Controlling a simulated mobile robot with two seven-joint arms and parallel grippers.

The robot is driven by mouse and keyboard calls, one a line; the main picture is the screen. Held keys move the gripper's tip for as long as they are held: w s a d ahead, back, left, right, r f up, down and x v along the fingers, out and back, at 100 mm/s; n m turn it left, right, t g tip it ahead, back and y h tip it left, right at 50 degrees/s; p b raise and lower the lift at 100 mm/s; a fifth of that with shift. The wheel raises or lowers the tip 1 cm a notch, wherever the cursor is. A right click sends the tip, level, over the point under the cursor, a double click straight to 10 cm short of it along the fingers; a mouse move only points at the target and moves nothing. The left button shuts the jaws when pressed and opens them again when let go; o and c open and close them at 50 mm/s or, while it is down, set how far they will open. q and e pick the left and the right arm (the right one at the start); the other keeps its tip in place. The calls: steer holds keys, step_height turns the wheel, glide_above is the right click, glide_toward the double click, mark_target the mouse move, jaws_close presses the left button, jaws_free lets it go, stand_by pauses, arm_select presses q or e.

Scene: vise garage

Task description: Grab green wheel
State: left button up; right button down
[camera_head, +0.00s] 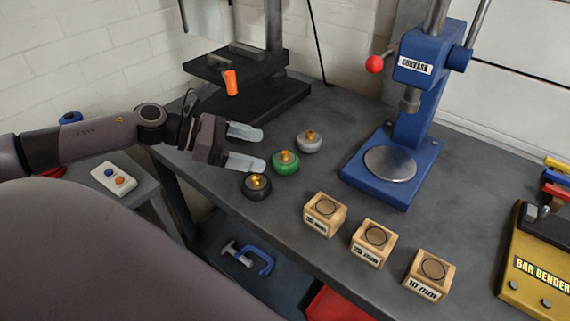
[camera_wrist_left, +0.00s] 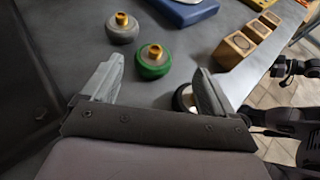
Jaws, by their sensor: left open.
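The green wheel (camera_head: 285,162) with a brass hub stands on the grey workbench, between a grey wheel (camera_head: 309,141) behind it and a black wheel (camera_head: 257,186) in front. My left gripper (camera_head: 256,148) comes in from the left, open and empty, with its fingertips just short of the green wheel. In the left wrist view the green wheel (camera_wrist_left: 154,60) lies ahead of the gap between the two fingers (camera_wrist_left: 155,80), not between them. The grey wheel (camera_wrist_left: 122,28) is beyond the left finger there. The black wheel (camera_wrist_left: 184,97) is partly hidden behind the right finger.
Several wooden blocks (camera_head: 325,214) with labels line the bench's front edge. A blue press (camera_head: 391,164) stands at the right, a yellow bar bender (camera_head: 526,262) at far right. A black machine (camera_head: 246,80) stands behind the gripper. Bare bench lies between wheels and press.

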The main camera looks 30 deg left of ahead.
mark_target(285, 152)
arm_select(q)
steer(key=shift+x, duration=1.3)
steer(key=shift+w+d, duration=0.1)
steer(key=shift+w+p+x, duration=0.2)
steer(key=shift+p+x, duration=0.6)
steer(key=shift+x, duration=1.1)
steer(key=shift+w+d+f, duration=0.25)
steer(key=shift+w+f, duration=0.1)
steer(key=c, duration=1.2)
steer(key=shift+o, duration=0.2)
